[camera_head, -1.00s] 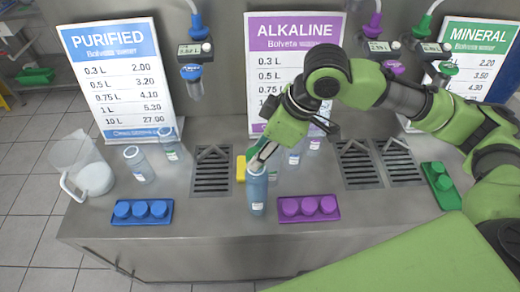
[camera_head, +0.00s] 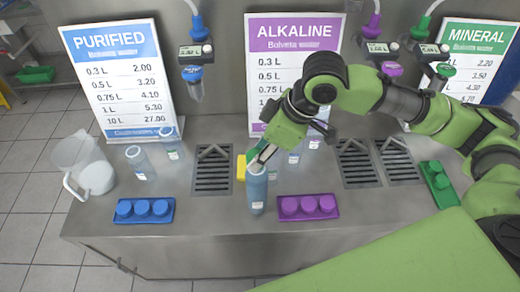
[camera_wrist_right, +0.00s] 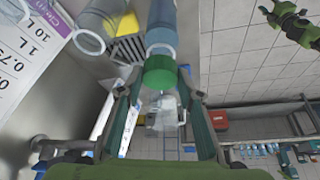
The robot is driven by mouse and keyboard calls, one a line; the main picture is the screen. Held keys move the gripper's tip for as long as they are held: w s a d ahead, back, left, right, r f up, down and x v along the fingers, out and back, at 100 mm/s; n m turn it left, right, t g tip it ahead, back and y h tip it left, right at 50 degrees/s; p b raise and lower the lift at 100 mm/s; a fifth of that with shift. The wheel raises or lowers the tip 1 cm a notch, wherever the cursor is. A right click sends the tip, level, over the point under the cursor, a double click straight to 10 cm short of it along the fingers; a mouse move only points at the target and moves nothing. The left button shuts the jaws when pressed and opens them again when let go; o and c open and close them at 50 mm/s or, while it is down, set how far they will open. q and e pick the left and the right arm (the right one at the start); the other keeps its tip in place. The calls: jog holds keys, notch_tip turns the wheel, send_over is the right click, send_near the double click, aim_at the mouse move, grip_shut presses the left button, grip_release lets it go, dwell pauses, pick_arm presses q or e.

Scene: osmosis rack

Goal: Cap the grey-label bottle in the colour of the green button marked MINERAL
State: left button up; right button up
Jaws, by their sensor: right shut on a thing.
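The bottle (camera_head: 257,192), bluish with a small pale label, stands upright near the front of the steel counter. I cannot tell the label's exact colour. My right gripper (camera_head: 264,158) is over its top, coming from the right. In the right wrist view a green cap (camera_wrist_right: 159,73) is between the fingers, at the mouth of the bottle (camera_wrist_right: 162,22). The cap looks in line with the bottle; how firmly it sits cannot be told. The MINERAL sign (camera_head: 480,58) has a green header. A green and dark part at the wrist view's upper right looks like my left arm; its fingers are unclear.
Blue caps (camera_head: 143,208), purple caps (camera_head: 308,205) and green caps (camera_head: 438,182) sit in trays on the counter. A yellow block (camera_head: 241,168) is behind the bottle. Other bottles (camera_head: 139,162) and a clear jug (camera_head: 85,165) stand left. Drain grates (camera_head: 212,172) lie behind.

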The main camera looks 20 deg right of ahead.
jog(key=shift+f, duration=0.2)
dwell(0.5)
jog(key=shift+f, duration=0.25)
jog(key=shift+c, duration=0.2)
jog(key=c, duration=0.4)
jog(key=shift+o, duration=0.2)
jog(key=shift+s+f, duration=0.15)
jog(key=shift+f, duration=0.5)
dwell(0.4)
jog(key=shift+p, duration=0.75)
dwell(0.6)
